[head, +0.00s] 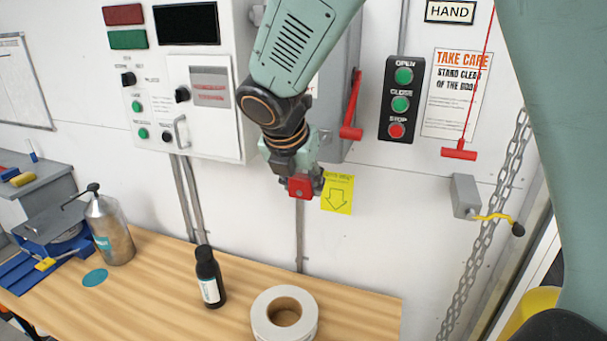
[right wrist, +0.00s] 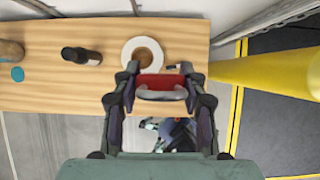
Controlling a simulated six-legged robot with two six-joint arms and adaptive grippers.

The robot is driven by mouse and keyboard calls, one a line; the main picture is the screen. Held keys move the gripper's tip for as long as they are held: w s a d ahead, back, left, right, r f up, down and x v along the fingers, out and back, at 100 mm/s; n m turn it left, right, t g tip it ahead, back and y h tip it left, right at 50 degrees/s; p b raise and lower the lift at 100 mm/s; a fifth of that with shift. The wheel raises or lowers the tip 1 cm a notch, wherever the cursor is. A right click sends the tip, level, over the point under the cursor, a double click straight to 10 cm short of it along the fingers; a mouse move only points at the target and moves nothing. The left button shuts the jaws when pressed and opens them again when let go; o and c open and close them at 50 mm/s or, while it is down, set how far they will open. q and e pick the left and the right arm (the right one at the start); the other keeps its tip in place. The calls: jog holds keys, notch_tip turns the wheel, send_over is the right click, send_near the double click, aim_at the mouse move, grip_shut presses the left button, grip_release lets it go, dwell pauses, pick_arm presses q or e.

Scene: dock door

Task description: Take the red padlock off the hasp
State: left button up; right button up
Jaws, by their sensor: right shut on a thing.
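The red padlock (head: 299,187) is between the fingers of my right gripper (head: 304,180), in front of the white wall. In the right wrist view the padlock (right wrist: 162,106) sits between both fingers of the gripper (right wrist: 160,92), with its grey shackle showing. The gripper is shut on it. The padlock appears apart from the wall, below the grey switch box (head: 340,120) with a red lever (head: 352,105). I cannot make out the hasp; my arm covers part of that box. My left gripper is not in view.
A yellow arrow tag (head: 338,194) is just right of the padlock. A red pull handle (head: 459,154) hangs at right.

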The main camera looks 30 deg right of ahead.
jog(key=shift+s+a+r+p, duration=0.1)
jog(key=shift+s+a+p, duration=0.75)
jog(key=shift+a, duration=0.25)
